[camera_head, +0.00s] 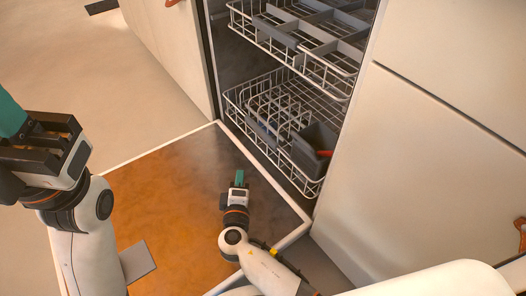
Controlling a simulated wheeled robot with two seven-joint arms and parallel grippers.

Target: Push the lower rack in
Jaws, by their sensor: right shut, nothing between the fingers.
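The lower rack (262,104) is a white wire basket low in the open dishwasher, with a dark grey cutlery basket (314,147) at its right front. Its front edge lies close to the inner edge of the lowered door (165,190). My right gripper (239,178) is shut and empty above the door, in front of the rack and apart from it. My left gripper (12,118) is at the left edge, raised and away from the dishwasher; its fingertips are partly cut off.
The upper rack (300,57) sits above the lower rack and sticks out a little. White cabinet fronts (440,170) flank the opening. The open door lies below my arms.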

